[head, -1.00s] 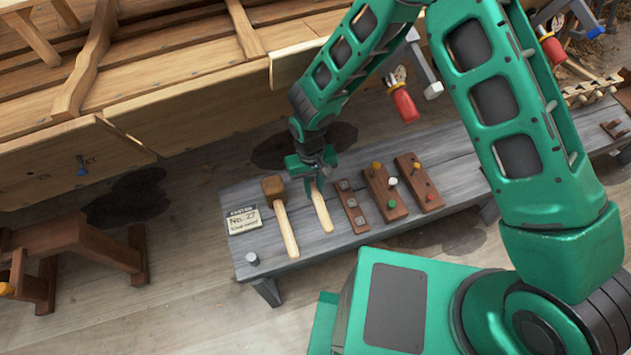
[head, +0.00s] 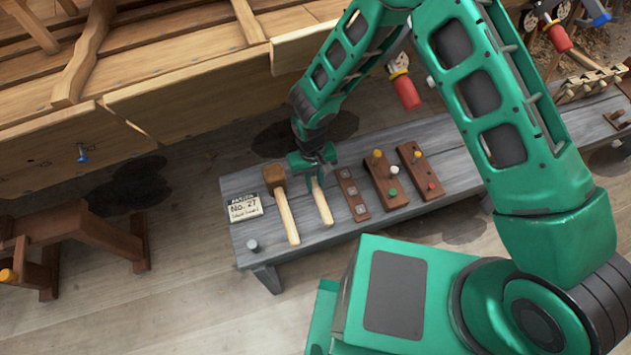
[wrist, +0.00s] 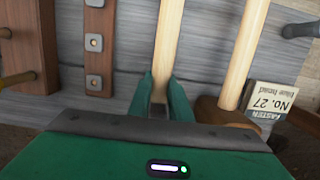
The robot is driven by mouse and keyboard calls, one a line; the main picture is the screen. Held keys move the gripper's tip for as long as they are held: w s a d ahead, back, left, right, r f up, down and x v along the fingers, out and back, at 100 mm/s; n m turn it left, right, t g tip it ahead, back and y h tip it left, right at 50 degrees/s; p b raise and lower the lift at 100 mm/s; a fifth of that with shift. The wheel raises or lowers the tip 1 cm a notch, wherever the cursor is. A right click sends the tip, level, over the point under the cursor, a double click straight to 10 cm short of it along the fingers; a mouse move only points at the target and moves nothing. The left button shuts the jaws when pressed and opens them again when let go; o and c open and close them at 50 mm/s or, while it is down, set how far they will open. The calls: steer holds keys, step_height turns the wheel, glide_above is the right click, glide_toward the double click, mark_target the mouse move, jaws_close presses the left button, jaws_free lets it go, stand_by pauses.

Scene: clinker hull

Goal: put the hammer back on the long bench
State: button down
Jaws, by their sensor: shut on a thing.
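The hammer shows as a pale wooden handle (head: 322,203), which lies over the long bench (head: 222,186) and also runs up the middle of the wrist view (wrist: 168,40). My gripper (head: 316,180) is shut on this handle; in the wrist view its two fingers (wrist: 159,92) close around it. The hammer's head is hidden by my gripper. The handle looks on or just above the bench top; I cannot tell if it touches.
A wooden mallet (head: 285,212) lies close on the left. A No. 27 card (head: 243,208) and a small grey peg (head: 252,244) are further left. A strip with metal squares (head: 353,195) and two peg blocks (head: 386,178) (head: 421,171) stand to the right.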

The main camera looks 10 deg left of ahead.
steer(key=shift+f, duration=0.3)
steer(key=c, duration=1.5)
jaws_free()
steer(key=shift+c, duration=0.2)
steer(key=shift+r, duration=0.1)
steer(key=shift+r, duration=3.9)
